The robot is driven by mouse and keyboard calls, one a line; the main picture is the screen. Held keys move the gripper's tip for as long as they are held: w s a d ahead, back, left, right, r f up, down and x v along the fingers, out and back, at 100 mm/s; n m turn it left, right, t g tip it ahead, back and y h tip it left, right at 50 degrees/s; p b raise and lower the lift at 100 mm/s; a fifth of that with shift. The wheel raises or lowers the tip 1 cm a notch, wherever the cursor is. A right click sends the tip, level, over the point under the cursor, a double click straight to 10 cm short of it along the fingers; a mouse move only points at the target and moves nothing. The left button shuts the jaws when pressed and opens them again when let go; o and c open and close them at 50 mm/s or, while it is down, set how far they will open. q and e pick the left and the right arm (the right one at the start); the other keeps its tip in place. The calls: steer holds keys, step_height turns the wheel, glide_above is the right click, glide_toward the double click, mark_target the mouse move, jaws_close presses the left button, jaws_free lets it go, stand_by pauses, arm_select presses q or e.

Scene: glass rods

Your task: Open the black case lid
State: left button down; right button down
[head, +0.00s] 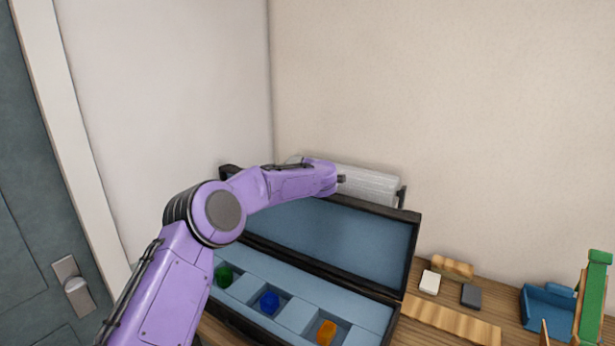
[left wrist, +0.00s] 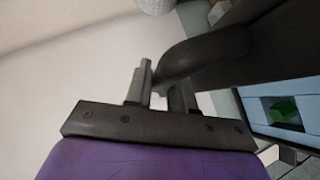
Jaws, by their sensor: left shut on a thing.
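The black case (head: 290,338) sits on the table with its lid (head: 345,235) raised, the blue lining facing me. Its lower half shows blue compartments holding a green piece (head: 224,276), a blue piece (head: 269,302) and an orange piece (head: 327,331). My left gripper (head: 341,180) is at the lid's top edge, partly hidden by its own arm. In the left wrist view, the left gripper (left wrist: 160,88) is shut on a dark rounded part (left wrist: 205,55) at the lid's edge. My right gripper is out of view.
A pale translucent container (head: 368,184) is behind the lid, close to the wall. To the right are a wooden board (head: 452,320), a white block (head: 430,282), a dark grey block (head: 471,295), a blue holder (head: 545,303) and a green-topped wooden stand (head: 594,290).

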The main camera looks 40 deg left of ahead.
arm_select(q)
steer(key=shift+f, duration=0.25)
steer(key=c, duration=1.3)
jaws_free()
steer(key=shift+c, duration=0.2)
steer(key=shift+s+d+b, duration=0.15)
steer(key=shift+d+b, duration=0.2)
steer(key=shift+b, duration=0.1)
steer(key=b+v, duration=0.4)
steer(key=v, duration=0.6)
steer(key=shift+r, duration=0.2)
steer(key=shift+a, duration=0.15)
